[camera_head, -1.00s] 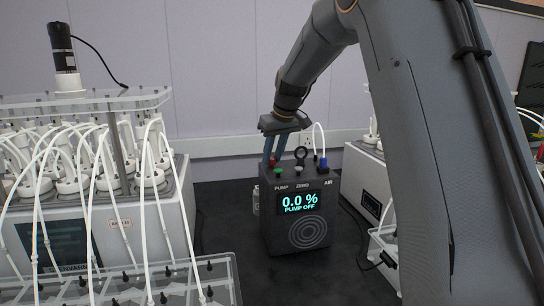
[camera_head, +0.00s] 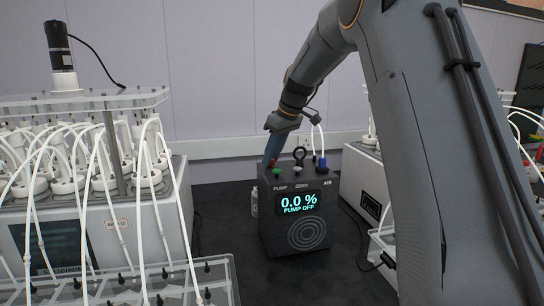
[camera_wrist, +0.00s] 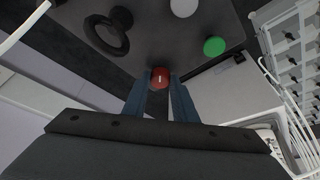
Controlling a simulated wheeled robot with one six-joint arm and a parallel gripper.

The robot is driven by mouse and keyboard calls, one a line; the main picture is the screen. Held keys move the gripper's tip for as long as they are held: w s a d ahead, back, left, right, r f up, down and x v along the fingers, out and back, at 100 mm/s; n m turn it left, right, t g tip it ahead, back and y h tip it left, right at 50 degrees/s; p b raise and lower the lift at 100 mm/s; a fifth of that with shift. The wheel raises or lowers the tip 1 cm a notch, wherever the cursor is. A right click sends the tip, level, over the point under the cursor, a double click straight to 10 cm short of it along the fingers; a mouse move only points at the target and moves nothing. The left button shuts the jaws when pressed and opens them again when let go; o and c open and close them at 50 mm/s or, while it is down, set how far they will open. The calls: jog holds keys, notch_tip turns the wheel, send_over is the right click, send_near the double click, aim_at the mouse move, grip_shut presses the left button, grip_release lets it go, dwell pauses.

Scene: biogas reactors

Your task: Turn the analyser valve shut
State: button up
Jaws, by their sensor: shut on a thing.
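The analyser (camera_head: 296,222) is a dark box on the black bench, its display reading 0.0 % and PUMP OFF. Its valve is a red knob (camera_wrist: 160,78) with a pale mark, between my fingertips in the wrist view. My gripper (camera_wrist: 160,82) is shut on the red knob, one blue finger on each side. In the head view my gripper (camera_head: 268,160) reaches the back left of the analyser's top and mostly hides the knob. A green button (camera_head: 279,170) and a white button (camera_head: 295,171) sit in front of it.
A black ring handle (camera_head: 299,153) and a blue fitting (camera_head: 320,163) with a white tube stand on the analyser's top. A reactor rack (camera_head: 90,200) with many tubes is at left. A small bottle (camera_head: 254,201) stands beside the analyser. A white unit (camera_head: 365,190) is at right.

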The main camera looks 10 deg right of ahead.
jog(key=o, duration=1)
jog(key=shift+o, duration=0.2)
jog(key=shift+r, duration=0.1)
jog(key=b+v, duration=0.2)
jog(key=v, duration=0.5)
jog(key=shift+d+r, duration=0.15)
jog(key=shift+r, duration=0.15)
jog(key=shift+s, duration=0.15)
